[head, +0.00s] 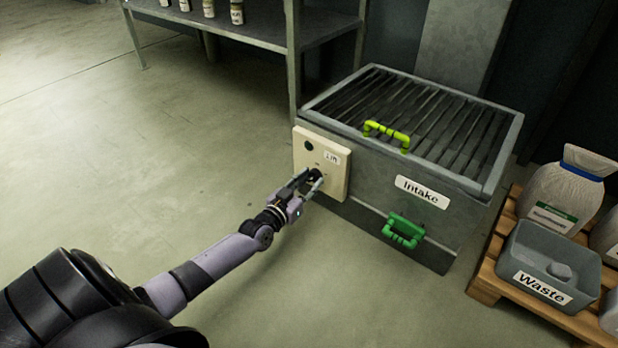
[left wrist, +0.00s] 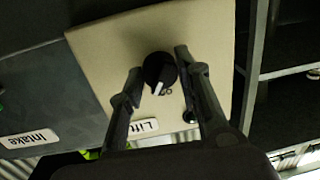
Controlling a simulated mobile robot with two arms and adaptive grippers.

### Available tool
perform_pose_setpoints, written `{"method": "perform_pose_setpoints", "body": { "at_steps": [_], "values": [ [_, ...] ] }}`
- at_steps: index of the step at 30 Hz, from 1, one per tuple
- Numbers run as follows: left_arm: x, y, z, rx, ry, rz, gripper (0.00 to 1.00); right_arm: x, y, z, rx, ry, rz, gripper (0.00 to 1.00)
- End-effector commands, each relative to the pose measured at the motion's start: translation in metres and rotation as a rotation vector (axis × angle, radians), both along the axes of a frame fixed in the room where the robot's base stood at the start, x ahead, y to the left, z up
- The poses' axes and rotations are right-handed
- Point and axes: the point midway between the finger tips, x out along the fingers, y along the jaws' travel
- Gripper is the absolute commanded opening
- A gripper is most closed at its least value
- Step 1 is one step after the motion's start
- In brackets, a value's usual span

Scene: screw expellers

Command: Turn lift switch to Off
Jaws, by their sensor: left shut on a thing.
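The lift switch is a black round knob (left wrist: 158,68) on a beige panel (head: 338,180) on the side of the grey Intake machine. The panel also shows in the left wrist view (left wrist: 110,50), with a white "Lift" label (left wrist: 144,128). My left gripper (head: 311,182) is at the panel, with its fingers on either side of the knob, shut on it; the fingers also show in the left wrist view (left wrist: 158,66). The knob's white mark faces the bottom of the left wrist view, the label's side. In the head view the fingers partly hide the knob. My right gripper is not in view.
The Intake machine (head: 440,218) has a slatted top with a yellow-green handle (head: 386,132) and a green handle (head: 403,230) on its front. A pallet with a Waste bin (head: 520,262) and sacks stands right. A shelf (head: 262,28) is behind. The floor at left is clear.

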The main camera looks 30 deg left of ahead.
Motion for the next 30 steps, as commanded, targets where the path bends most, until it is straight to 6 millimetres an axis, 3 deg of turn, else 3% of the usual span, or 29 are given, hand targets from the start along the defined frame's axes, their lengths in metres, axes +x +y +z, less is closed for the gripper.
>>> {"method": "perform_pose_setpoints", "body": {
  "at_steps": [15, 30],
  "values": [
    [0.000, -0.001, 0.001, -0.427, 0.034, 0.000, 0.03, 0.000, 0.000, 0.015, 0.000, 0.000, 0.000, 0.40],
    [0.000, -0.001, 0.001, -0.584, 0.046, -0.001, 0.03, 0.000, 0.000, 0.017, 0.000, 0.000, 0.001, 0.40]
  ]
}}
